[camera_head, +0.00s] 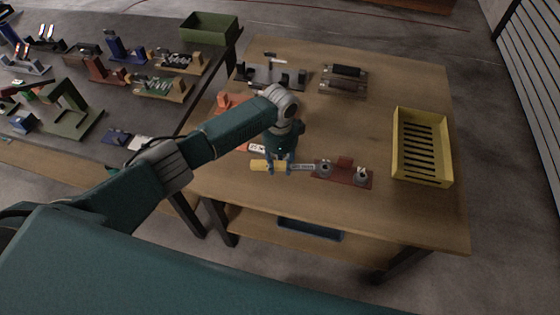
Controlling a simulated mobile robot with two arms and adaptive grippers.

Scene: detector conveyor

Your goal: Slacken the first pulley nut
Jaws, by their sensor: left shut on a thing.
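My left gripper (278,169) is over the front part of the wooden table. It is shut on a tool with a yellow handle (258,165) and a pale metal shaft (302,167) that points right. A dark red base plate (342,180) lies to the right, with a grey pulley (324,168) at its left end and another grey pulley (361,176) at its right end. The tool's tip is at or very close to the left pulley; I cannot tell whether it touches the nut. The nuts are too small to make out. My right gripper is out of view.
A yellow slotted crate (399,160) stands at the table's right. Fixtures with dark rollers (345,71) and grey parts (270,76) are at the back. An orange-red part (226,103) sits behind my arm. A second table at left holds several fixtures and a green bin (209,29).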

